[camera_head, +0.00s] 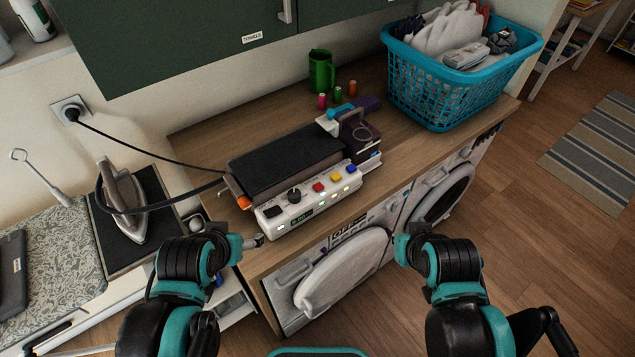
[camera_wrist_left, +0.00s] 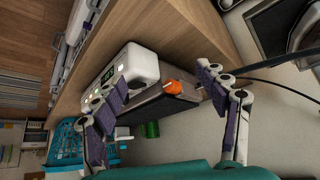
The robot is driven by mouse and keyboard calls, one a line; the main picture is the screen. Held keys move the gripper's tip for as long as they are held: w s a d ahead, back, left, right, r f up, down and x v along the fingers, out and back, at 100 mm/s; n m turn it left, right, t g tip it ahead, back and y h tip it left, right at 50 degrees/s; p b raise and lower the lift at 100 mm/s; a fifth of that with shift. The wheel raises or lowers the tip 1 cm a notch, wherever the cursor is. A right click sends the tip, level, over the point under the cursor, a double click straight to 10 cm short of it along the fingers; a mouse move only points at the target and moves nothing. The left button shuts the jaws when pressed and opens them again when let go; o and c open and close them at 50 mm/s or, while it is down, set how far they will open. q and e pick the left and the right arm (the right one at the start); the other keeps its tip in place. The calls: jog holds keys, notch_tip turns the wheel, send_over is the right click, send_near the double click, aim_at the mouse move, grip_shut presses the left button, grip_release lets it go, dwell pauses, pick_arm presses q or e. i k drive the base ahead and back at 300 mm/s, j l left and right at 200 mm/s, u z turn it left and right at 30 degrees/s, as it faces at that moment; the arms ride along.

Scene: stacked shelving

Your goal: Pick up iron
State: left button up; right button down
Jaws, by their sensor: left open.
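The grey iron (camera_head: 125,202) stands at the left on a dark rest at the end of the ironing board, its cord looping to the right. Part of what looks like the iron shows at the upper right edge of the left wrist view (camera_wrist_left: 304,34). My left gripper (camera_head: 254,241) is at the counter's front left corner, to the right of the iron and apart from it. In the left wrist view its fingers (camera_wrist_left: 165,82) are spread with nothing between them. My right gripper (camera_head: 402,247) is in front of the washing machines, its fingers largely hidden by the arm.
A white control box (camera_head: 308,204) with coloured buttons and a black-topped unit (camera_head: 285,160) sits on the wooden counter (camera_head: 205,143). A cord runs from the wall socket (camera_head: 71,110). A blue laundry basket (camera_head: 440,95) stands at the right. The patterned ironing board (camera_head: 60,255) is at left.

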aim_at(122, 192)
jog(key=u, duration=1.55)
